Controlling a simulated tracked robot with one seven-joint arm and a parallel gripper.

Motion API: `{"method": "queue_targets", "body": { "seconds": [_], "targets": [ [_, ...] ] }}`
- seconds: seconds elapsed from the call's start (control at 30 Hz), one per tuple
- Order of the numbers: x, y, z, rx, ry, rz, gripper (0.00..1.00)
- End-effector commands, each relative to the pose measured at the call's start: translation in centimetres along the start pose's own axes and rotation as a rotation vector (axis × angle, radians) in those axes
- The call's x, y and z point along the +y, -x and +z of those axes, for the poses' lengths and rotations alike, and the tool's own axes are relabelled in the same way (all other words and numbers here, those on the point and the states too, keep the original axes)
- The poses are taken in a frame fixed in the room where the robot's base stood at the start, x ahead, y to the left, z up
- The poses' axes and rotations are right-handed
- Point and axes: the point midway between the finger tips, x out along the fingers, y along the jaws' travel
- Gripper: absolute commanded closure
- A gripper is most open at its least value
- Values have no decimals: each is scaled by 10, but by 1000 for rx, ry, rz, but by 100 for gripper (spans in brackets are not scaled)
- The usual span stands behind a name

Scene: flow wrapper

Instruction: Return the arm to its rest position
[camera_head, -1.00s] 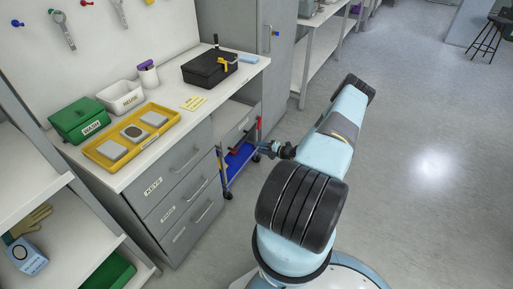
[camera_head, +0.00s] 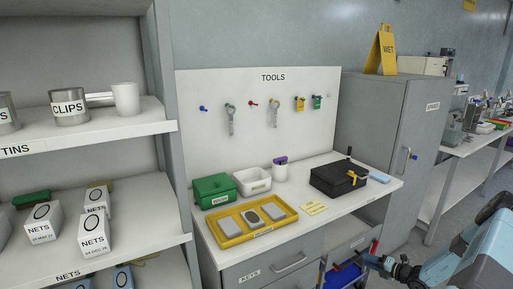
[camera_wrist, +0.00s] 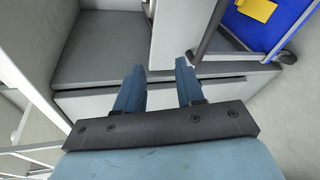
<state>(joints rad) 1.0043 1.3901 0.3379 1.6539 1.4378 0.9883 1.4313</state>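My gripper (camera_wrist: 160,85) shows in the wrist view with its two blue fingers apart and nothing between them. Beyond the fingers are grey and white panels, with no object touching them. In the head view my gripper (camera_head: 370,260) is small at the lower right, in front of the workbench's right end, close to a blue and red cart (camera_head: 345,275). My pale blue arm runs from there to the right edge, and most of it is out of frame.
The workbench (camera_head: 325,212) holds a yellow tray (camera_head: 232,238), a green box (camera_head: 213,188), a white bin (camera_head: 252,182) and a black case (camera_head: 338,180). Shelves (camera_head: 90,140) stand at left. A grey cabinet (camera_head: 380,140) stands at right. A blue cart part (camera_wrist: 262,28) shows in the wrist view.

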Motion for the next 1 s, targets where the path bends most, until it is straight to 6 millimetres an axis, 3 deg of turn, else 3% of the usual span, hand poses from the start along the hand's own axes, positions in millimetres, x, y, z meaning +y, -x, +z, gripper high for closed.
{"method": "queue_targets", "body": {
  "seconds": [0.03,0.47,1.0],
  "targets": [
    [20,-2,4,37,64,-4,62],
    [164,-10,8,338,606,-2,62],
    [334,2,-26,688,1266,63,62]
  ]
}}
